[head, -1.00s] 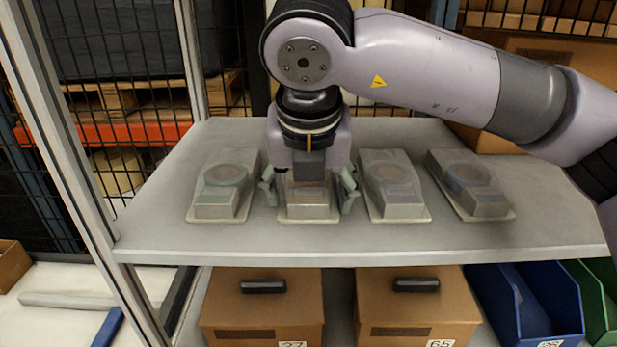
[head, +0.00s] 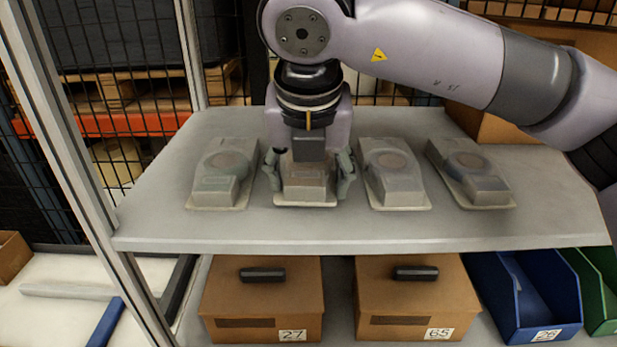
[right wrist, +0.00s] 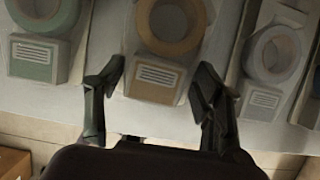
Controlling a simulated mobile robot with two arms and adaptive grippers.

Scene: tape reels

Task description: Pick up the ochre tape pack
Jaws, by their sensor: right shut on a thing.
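The ochre tape pack (head: 305,192) is a clear blister pack on a pale backing card, lying on the grey shelf (head: 330,228). My right gripper (head: 308,183) points down over it, with one finger at each side, shut on it. In the right wrist view the pack (right wrist: 158,82) shows an ochre-brown ring and a striped label between the fingers (right wrist: 158,78). It still appears to rest on the shelf. The gripper body hides its far part in the head view. My left gripper is not in view.
A greenish-ring pack (head: 220,178) lies to the left. Cardboard boxes (head: 262,300) and a blue bin (head: 525,300) stand below. A metal post (head: 75,165) stands at the left.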

